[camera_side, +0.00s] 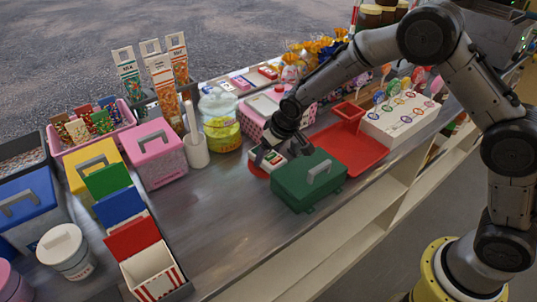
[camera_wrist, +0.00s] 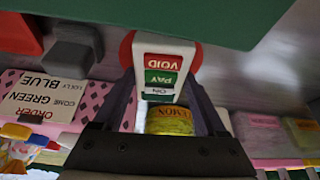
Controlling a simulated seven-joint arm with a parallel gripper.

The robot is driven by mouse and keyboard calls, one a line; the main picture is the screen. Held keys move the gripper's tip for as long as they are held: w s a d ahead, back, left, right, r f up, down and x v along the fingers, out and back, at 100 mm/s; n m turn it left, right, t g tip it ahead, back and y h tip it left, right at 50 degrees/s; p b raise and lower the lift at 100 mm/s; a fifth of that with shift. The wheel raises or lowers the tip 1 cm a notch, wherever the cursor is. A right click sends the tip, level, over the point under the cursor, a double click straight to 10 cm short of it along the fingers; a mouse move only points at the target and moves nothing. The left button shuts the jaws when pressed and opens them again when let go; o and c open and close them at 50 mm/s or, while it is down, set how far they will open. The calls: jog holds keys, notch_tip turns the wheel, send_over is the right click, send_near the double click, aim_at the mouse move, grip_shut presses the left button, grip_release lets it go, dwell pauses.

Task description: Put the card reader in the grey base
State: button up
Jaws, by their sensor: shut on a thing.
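The card reader (camera_wrist: 165,62) is a white device with red VOID, green PAY and white ON keys. It also shows in the side view (camera_side: 271,159), partly covered by my fingers. My gripper (camera_side: 266,152) is shut on it, with a finger on each side in the wrist view (camera_wrist: 166,100). The reader is over or against a round red piece (camera_wrist: 127,48); I cannot tell if they touch. A dark grey block-like piece (camera_wrist: 76,42) left of the reader in the wrist view may be the grey base. My gripper seems to hide it in the side view.
A dark green lidded box (camera_side: 308,182) stands close to the right of my gripper, and its green edge (camera_wrist: 200,12) crosses the wrist view. A red tray (camera_side: 360,151) lies behind it. A yellow-labelled jar (camera_side: 220,118) and a white holder (camera_side: 195,147) stand left. The front-centre counter is clear.

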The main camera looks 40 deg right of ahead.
jog(key=shift+f, duration=0.2)
jog(key=shift+f, duration=0.1)
jog(key=o, duration=1.5)
jog(key=shift+f, duration=0.1)
jog(key=shift+c, duration=0.2)
jog(key=s+d+f+v, duration=0.1)
jog(key=s+d+v, duration=0.1)
jog(key=v, duration=1)
jog(key=s+d+f+v, duration=0.1)
jog(key=s+d+v, duration=0.1)
jog(key=v, duration=0.9)
jog(key=s+d+r, duration=0.1)
jog(key=s+d, duration=0.2)
jog(key=s, duration=0.8)
jog(key=s+d+r+m+t, duration=0.1)
jog(key=s+d, duration=0.1)
jog(key=s, duration=1)
jog(key=shift+d, duration=0.35)
